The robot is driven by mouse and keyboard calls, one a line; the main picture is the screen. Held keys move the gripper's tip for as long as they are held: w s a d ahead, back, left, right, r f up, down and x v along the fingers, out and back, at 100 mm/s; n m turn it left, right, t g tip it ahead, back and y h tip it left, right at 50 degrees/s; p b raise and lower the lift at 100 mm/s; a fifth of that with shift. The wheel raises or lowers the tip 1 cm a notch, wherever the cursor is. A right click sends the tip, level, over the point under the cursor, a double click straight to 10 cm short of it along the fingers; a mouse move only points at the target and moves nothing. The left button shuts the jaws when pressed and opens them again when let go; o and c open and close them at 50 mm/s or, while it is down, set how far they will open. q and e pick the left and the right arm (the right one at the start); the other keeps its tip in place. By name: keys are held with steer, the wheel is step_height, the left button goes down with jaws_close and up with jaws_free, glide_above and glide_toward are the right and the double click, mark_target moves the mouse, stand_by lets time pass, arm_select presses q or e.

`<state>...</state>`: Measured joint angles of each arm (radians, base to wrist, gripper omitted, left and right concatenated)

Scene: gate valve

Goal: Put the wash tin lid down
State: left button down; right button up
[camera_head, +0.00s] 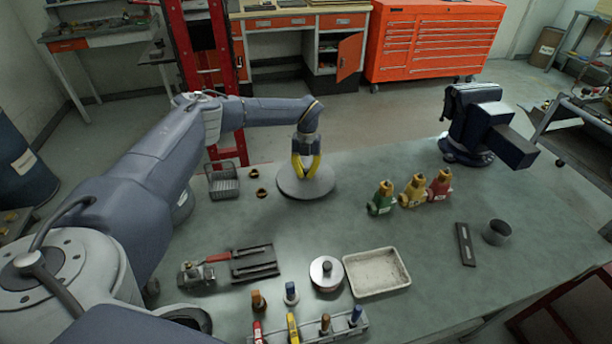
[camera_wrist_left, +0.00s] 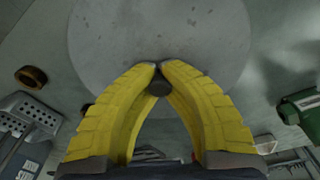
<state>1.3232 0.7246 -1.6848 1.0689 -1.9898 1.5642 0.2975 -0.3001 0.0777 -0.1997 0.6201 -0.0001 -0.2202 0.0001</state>
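A flat round grey disc with a dark central knob, which I take for the wash tin lid (camera_head: 322,186), is at the middle back of the bench. It lies on the bench or just above it; I cannot tell which. My left gripper (camera_head: 305,176) points down at its centre with yellow fingers. In the left wrist view the lid (camera_wrist_left: 160,30) fills the top middle, and the fingers (camera_wrist_left: 159,66) close around the knob (camera_wrist_left: 158,88), tips nearly meeting. A small round metal tin (camera_head: 327,272) with a dark centre stands near the front. My right gripper is not in view.
Left of the lid are a wire basket (camera_head: 223,182) and two small brown rings. Green, yellow and red valve-like pieces (camera_head: 413,190) stand to the right. A pale tray (camera_head: 376,272), tools and a cup (camera_head: 497,232) are nearer. A vise (camera_head: 480,125) is at back right. The centre bench is clear.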

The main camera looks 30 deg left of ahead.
arm_select(q)
steer(key=shift+f, duration=0.65)
steer(key=shift+f, duration=0.1)
steer(key=c, duration=1.6)
jaws_free()
steer(key=shift+o, duration=0.2)
steer(key=r, duration=0.8)
steer(key=w+r, duration=0.1)
steer(key=r, duration=0.3)
steer(key=shift+a, duration=0.25)
steer(key=f, duration=0.8)
steer(key=s+f, duration=0.1)
steer(key=f, duration=0.3)
steer(key=shift+d, duration=0.25)
